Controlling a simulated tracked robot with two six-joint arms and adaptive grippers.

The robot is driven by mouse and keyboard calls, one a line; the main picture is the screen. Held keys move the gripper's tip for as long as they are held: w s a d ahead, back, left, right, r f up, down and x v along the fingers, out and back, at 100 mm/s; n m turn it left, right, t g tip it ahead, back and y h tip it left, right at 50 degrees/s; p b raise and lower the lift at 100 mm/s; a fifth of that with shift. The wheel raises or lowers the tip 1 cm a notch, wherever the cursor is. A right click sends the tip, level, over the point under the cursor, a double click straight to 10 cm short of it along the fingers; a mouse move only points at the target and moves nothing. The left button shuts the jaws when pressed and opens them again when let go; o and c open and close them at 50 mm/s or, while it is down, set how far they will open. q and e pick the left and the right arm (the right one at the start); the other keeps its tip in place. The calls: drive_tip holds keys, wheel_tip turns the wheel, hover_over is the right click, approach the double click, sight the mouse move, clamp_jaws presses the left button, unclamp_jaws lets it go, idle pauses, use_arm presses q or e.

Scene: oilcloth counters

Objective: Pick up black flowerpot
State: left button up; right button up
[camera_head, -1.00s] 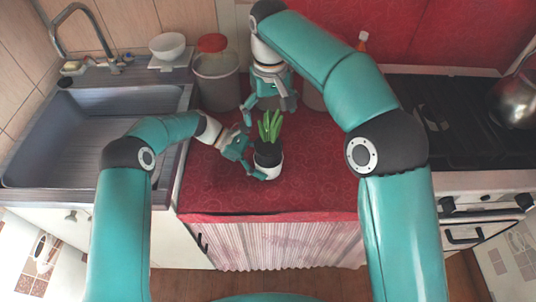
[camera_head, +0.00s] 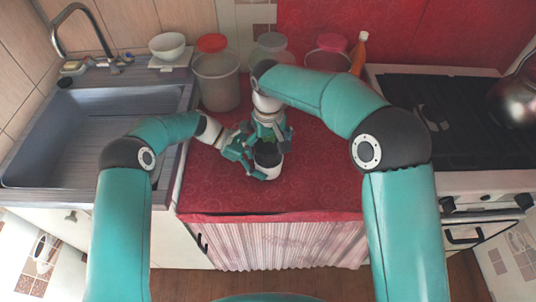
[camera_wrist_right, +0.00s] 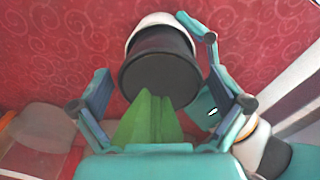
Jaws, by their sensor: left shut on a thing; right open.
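The black flowerpot (camera_head: 268,158), with a white lower part, stands upright on the red counter at the centre of the head view. In the right wrist view the black pot (camera_wrist_right: 158,78) is seen from above, with a green plant (camera_wrist_right: 150,122) nearest the camera. My left gripper (camera_head: 256,164) is shut on the pot from its left side. My right gripper (camera_head: 270,136) is open directly above and behind the pot, around the plant, which it mostly hides in the head view. In the wrist view its open fingers (camera_wrist_right: 165,100) lie on both sides of the plant.
Lidded canisters (camera_head: 218,82) and an orange bottle (camera_head: 359,54) stand along the back of the counter. A sink (camera_head: 90,130) is at left and a black stove (camera_head: 450,120) with a metal kettle (camera_head: 516,100) at right. The front red cloth (camera_head: 320,190) is clear.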

drive_tip(key=c, duration=1.3)
wheel_tip(320, 180, up, 10)
drive_tip(key=shift+r, duration=0.1)
use_arm(q)
drive_tip(key=o, duration=0.7)
